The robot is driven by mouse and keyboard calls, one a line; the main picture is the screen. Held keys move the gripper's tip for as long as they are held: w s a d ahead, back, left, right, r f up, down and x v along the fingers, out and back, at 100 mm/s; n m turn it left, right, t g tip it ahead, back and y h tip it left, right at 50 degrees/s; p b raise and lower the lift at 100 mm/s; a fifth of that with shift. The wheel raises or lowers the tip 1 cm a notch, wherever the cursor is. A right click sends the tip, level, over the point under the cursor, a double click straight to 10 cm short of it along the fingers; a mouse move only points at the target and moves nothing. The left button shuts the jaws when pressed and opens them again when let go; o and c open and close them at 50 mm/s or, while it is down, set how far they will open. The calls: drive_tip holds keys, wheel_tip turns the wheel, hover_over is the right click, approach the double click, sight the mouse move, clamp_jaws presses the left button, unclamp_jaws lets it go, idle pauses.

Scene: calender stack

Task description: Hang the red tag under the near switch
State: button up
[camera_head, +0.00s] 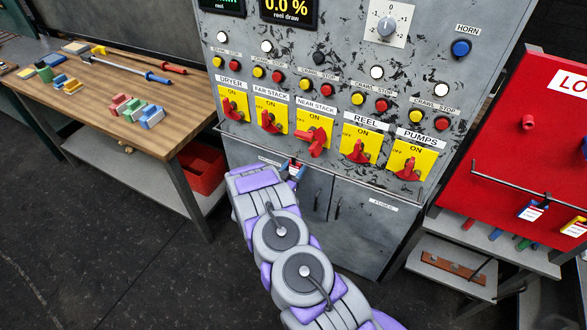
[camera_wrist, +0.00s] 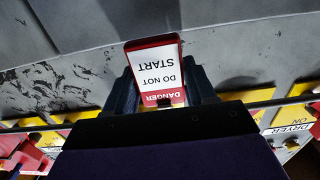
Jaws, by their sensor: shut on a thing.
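My gripper (camera_head: 293,168) is just below the rail (camera_head: 385,190) that runs under the switch row, in front of the cabinet's lower part. In the wrist view my gripper (camera_wrist: 160,78) is shut on the red tag (camera_wrist: 155,68), a red-framed card with a white face reading DANGER DO NOT START, upside down in the picture. The near stack switch (camera_head: 316,139) has a red handle on a yellow plate and sits up and right of my gripper. Its handle is tilted. In the wrist view the rail (camera_wrist: 270,102) passes by my gripper; I see no contact between tag and rail.
Far stack switch (camera_head: 270,121) and reel switch (camera_head: 358,151) flank the near one. A wooden table (camera_head: 110,80) with small coloured blocks and tools stands left. A red board (camera_head: 520,150) with hanging tags stands right. Dark floor lies open at lower left.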

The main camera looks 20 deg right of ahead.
drive_tip(key=shift+a, duration=0.15)
drive_tip(key=o, duration=1.1)
drive_tip(key=p+v, duration=0.1)
drive_tip(key=v, duration=1.6)
drive_tip(key=shift+s+a, duration=0.15)
drive_tip(key=shift+a, duration=0.05)
